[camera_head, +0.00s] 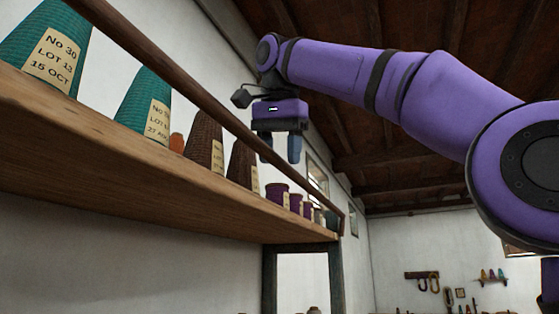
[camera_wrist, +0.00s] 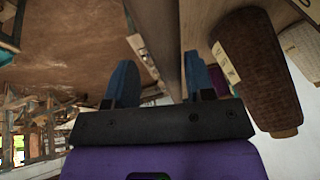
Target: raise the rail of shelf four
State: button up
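The shelf's rail (camera_head: 190,85) is a long dark wooden bar slanting along the front of the shelf (camera_head: 120,165), above its board. My gripper (camera_head: 280,148) points down at the rail in the head view, towards its far part. Its two blue fingers are apart. In the wrist view my gripper (camera_wrist: 160,85) is open, and a brown bar that looks like the rail (camera_wrist: 158,35) runs between the fingers. I cannot tell whether either finger touches it. No shelf number shows.
Labelled teal cones (camera_head: 145,105), brown cones (camera_head: 205,140) and purple spools (camera_head: 278,194) stand on the shelf behind the rail. A brown cone (camera_wrist: 255,65) is close right of the fingers in the wrist view. A dark post (camera_head: 336,275) supports the far end.

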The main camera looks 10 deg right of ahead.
jog(key=s+a, duration=0.1)
jog(key=s, duration=0.5)
jog(key=shift+a, duration=0.25)
jog(key=shift+s, duration=0.15)
